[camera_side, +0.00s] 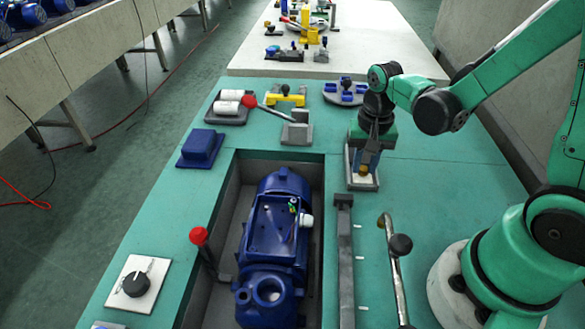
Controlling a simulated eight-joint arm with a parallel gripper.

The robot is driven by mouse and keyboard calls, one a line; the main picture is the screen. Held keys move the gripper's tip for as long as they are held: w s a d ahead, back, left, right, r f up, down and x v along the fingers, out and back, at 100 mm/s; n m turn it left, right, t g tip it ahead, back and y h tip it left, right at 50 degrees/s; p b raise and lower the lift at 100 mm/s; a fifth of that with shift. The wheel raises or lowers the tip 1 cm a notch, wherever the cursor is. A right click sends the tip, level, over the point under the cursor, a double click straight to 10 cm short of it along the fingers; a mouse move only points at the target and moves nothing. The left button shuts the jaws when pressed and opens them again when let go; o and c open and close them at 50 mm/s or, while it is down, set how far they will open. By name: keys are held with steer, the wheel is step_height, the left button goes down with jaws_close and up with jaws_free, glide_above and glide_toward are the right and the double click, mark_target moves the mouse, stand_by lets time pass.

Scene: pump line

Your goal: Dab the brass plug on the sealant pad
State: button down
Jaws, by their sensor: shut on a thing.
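My gripper (368,155) points down over the small grey-rimmed sealant pad (361,181), right of the pump recess. It is shut on the brass plug (365,170), a small yellowish piece just below the fingers. The plug is at or just above the pale pad surface; I cannot tell whether they touch. The gripper hides the rear of the pad and the upper part of the plug.
A blue pump (272,240) lies in the recess. A red-knobbed lever (199,236) rises at its left.

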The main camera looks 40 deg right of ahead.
steer(key=shift+r, duration=0.15)
steer(key=shift+r, duration=3.4)
